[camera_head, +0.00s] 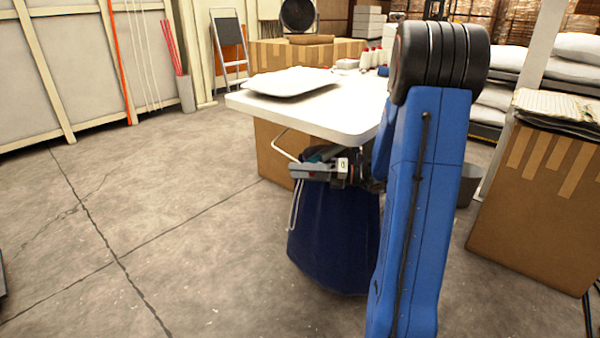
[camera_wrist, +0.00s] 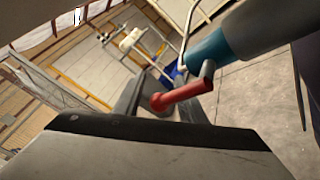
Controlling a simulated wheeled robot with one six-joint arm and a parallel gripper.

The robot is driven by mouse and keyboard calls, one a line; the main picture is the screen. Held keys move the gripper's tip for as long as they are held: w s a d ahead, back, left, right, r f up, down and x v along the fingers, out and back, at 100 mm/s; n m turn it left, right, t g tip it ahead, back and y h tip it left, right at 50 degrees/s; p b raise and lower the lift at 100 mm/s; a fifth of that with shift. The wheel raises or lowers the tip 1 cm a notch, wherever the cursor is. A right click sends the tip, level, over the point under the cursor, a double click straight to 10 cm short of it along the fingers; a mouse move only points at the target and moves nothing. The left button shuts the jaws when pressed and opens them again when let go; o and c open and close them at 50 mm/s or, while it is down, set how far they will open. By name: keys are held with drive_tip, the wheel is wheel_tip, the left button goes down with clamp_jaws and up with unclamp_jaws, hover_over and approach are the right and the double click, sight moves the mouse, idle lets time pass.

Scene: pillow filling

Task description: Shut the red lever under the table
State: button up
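The red lever (camera_wrist: 185,96) shows in the wrist view as a short rod with a round knob at its left end. It joins a teal and grey pipe fitting (camera_wrist: 210,52) at the upper right. My gripper (camera_wrist: 158,108) has its two dark fingers apart, with the lever's knob in front of or between them; contact cannot be made out. In the head view my gripper (camera_head: 305,170) is below the front edge of the white table (camera_head: 345,122). There, the lever is hidden or too small to tell.
A dark blue bag (camera_head: 335,235) hangs below the table beside my gripper. A bent pale bar (camera_head: 282,146) shows under the table edge. A white pillow (camera_head: 290,82) lies on top. A cardboard box (camera_head: 535,195) stands at the right. The floor at left is clear.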

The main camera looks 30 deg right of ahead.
clamp_jaws()
